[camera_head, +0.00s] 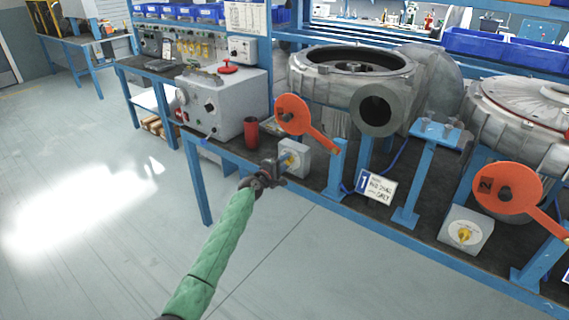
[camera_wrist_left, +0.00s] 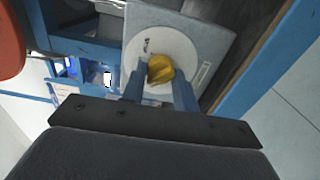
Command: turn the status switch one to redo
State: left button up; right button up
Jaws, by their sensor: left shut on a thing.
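Status switch one is a grey box with a yellow knob (camera_head: 288,159) on the front edge of the bench, beside the sign marked 1. In the left wrist view the yellow knob (camera_wrist_left: 160,69) sits on a round white dial plate (camera_wrist_left: 178,47). My left gripper (camera_head: 276,166) reaches the front of this box, and in the left wrist view its two fingers (camera_wrist_left: 160,88) are closed around the knob. The printing on the dial is too small to read. A second switch box with a yellow knob (camera_head: 464,234) stands farther right. My right gripper is not in view.
A red-orange disc with a handle (camera_head: 293,114) stands just above the switch box. Blower housings (camera_head: 350,72) fill the bench behind. A grey control box (camera_head: 222,103) and a dark red cup (camera_head: 251,132) are to the left. The floor in front is clear.

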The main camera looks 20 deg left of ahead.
pick_arm(q)
jog(key=shift+a, duration=0.1)
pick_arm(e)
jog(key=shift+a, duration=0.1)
pick_arm(q)
jog(key=o, duration=1)
jog(key=shift+c, duration=0.2)
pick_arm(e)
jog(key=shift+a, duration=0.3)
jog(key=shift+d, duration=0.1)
pick_arm(q)
jog(key=v, duration=0.7)
jog(key=shift+s+a+b, duration=0.15)
jog(key=shift+s+b, duration=0.2)
jog(key=shift+b, duration=0.1)
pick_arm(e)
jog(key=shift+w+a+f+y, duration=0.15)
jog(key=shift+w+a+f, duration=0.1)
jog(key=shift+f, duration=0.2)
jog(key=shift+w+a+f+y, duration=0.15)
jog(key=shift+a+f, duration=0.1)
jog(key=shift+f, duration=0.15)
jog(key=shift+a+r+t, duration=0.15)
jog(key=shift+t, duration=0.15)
